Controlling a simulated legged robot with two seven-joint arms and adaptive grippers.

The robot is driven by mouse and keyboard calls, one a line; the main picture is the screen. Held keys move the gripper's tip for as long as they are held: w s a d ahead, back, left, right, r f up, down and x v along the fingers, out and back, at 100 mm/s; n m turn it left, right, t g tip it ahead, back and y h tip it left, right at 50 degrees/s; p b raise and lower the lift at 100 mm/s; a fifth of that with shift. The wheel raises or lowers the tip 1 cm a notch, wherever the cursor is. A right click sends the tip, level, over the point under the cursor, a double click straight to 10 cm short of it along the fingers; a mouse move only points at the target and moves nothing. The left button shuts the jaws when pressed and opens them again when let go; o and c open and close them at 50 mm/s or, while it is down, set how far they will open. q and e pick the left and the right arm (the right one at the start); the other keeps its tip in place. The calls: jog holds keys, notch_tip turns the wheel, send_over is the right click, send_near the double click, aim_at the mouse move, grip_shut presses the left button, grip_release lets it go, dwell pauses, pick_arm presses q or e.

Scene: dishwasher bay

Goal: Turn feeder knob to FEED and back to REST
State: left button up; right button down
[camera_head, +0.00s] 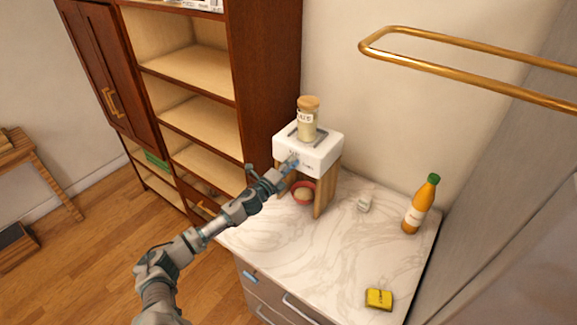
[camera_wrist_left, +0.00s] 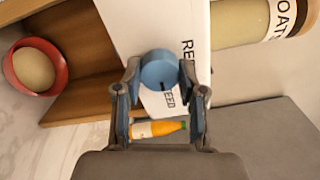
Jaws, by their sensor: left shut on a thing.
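The feeder (camera_head: 322,152) is a white box on wooden legs at the back of the marble counter, with an oats jar (camera_head: 307,122) on top. Its round blue knob (camera_wrist_left: 158,68) is on the front face. My left gripper (camera_wrist_left: 160,80) is shut on the knob, one finger on each side. A dark mark on the knob is on the side by the FEED label (camera_wrist_left: 170,98). The REST label (camera_wrist_left: 187,52) is partly hidden by the knob and finger. In the head view my left gripper (camera_head: 284,169) reaches the feeder's front. My right gripper is not in view.
A red bowl (camera_head: 303,202) with pale contents stands under the feeder. The counter's middle (camera_head: 300,250) is clear. A brass rail (camera_head: 450,68) is at upper right.

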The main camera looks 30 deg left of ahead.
pick_arm(q)
jog(key=o, duration=1.1)
jog(key=shift+d+f, duration=0.1)
jog(key=shift+f, duration=0.35)
jog(key=shift+o, duration=0.2)
jog(key=shift+r, duration=0.1)
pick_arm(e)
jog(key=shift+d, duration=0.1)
pick_arm(q)
jog(key=s+a, duration=0.1)
jog(key=s, duration=1)
jog(key=shift+s, duration=0.4)
